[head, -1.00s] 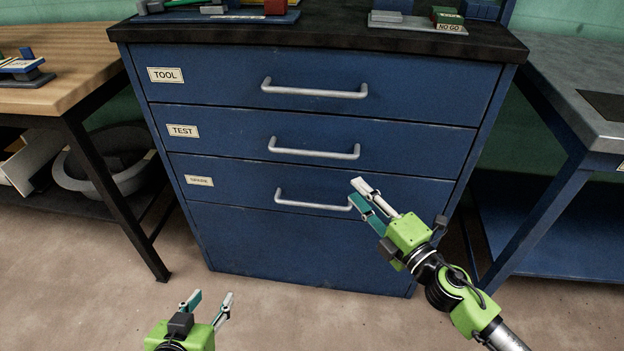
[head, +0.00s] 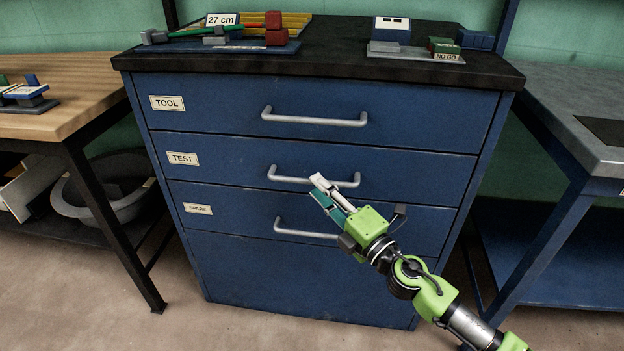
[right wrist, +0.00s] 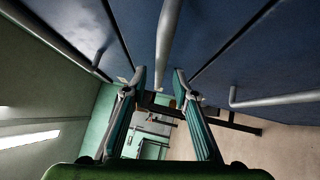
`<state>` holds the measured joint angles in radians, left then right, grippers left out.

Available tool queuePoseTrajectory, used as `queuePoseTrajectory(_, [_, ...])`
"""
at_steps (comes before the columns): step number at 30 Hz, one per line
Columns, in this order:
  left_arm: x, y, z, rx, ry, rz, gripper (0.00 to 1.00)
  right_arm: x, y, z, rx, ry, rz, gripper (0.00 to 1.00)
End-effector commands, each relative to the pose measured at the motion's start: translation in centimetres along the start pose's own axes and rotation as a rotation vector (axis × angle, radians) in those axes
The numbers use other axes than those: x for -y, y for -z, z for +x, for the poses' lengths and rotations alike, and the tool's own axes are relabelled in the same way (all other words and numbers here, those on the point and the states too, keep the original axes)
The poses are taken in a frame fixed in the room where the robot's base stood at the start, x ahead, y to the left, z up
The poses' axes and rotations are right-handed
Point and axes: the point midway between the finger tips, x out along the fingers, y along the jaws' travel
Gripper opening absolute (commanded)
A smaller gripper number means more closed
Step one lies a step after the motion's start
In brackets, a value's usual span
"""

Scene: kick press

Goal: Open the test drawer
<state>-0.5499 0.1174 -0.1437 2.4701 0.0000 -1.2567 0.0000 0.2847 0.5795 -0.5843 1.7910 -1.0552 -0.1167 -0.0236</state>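The test drawer (head: 225,168) is the middle blue drawer of the cabinet, marked by a TEST label (head: 183,158). Its front looks flush with the others, so it stands shut. Its grey bar handle (head: 286,178) is partly covered by my right gripper (head: 319,187), whose fingertips are at the handle's middle. In the right wrist view, the right gripper (right wrist: 162,82) is open, and a grey bar handle (right wrist: 168,45) lines up with the gap between its fingers. I cannot tell whether the bar is between the fingertips. My left gripper is out of view.
The TOOL drawer (head: 220,105) is above and the SPARE drawer (head: 225,210) below, each with a bar handle. The dark cabinet top (head: 330,50) carries gauges and blocks. A wooden bench (head: 75,75) stands left, a grey-topped bench (head: 570,90) right. Floor shows in front.

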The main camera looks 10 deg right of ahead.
Motion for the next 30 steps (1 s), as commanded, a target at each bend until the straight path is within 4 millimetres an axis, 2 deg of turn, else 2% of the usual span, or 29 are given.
queuePoseTrajectory(3, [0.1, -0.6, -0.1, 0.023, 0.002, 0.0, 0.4, -0.1, 0.0, 1.8, 0.0, -0.001, -0.002, 0.26])
queuePoseTrajectory(7, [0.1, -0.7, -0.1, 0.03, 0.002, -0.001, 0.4, 0.0, 0.0, 3.0, 0.001, -0.001, -0.001, 0.26])
queuePoseTrajectory(19, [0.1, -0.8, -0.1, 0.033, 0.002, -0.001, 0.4, 0.0, 0.0, 3.6, 0.0, 0.001, 0.0, 0.26])
queuePoseTrajectory(22, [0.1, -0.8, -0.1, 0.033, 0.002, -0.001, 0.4, 0.0, 0.0, 3.6, 0.0, 0.001, 0.0, 0.0])
queuePoseTrajectory(30, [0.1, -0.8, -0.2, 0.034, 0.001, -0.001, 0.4, 0.0, 0.1, 3.5, 0.0, 0.001, 0.0, 0.0])
